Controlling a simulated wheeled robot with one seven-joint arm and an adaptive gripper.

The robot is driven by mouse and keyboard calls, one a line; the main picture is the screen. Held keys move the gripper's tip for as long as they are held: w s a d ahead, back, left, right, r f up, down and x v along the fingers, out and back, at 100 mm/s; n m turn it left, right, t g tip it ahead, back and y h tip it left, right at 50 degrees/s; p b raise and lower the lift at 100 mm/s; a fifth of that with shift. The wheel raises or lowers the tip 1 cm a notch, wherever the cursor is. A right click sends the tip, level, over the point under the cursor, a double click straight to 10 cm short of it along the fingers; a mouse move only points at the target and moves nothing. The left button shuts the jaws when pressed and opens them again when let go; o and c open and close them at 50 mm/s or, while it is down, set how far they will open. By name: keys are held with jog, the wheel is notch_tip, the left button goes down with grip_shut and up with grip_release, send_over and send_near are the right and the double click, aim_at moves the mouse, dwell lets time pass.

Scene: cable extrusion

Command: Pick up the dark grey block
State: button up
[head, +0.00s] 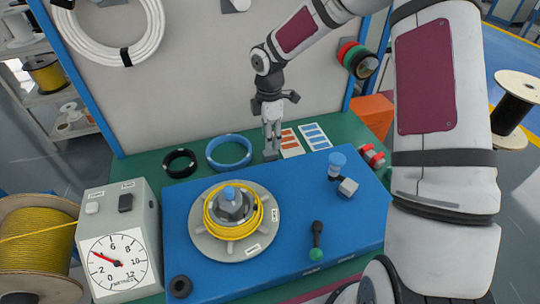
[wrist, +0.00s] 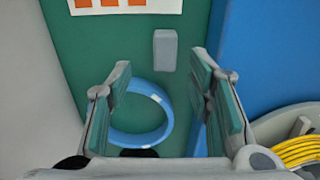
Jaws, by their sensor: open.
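A dark grey block (head: 270,155) stands on the green bench top (head: 144,170), just behind the back edge of the blue board. In the wrist view the block (wrist: 165,50) lies ahead of the fingertips, roughly in line with the gap between them. My gripper (head: 272,138) is above the block in the head view, fingers pointing down. In the wrist view my gripper (wrist: 160,78) has its two green-padded fingers wide apart, with nothing held between them. The block appears apart from both fingers.
A blue ring (head: 229,152) and a black ring (head: 180,163) lie left of the block. Cards with orange (head: 291,142) and blue patches lie to its right. The blue board (head: 180,235) holds a yellow cable coil (head: 233,212). A back panel (head: 190,80) rises behind.

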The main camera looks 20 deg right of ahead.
aim_at(270, 155)
jog(key=shift+s+f, duration=0.15)
jog(key=shift+f, duration=1.5)
jog(key=shift+s+f, duration=0.15)
jog(key=shift+f, duration=1.5)
grip_shut()
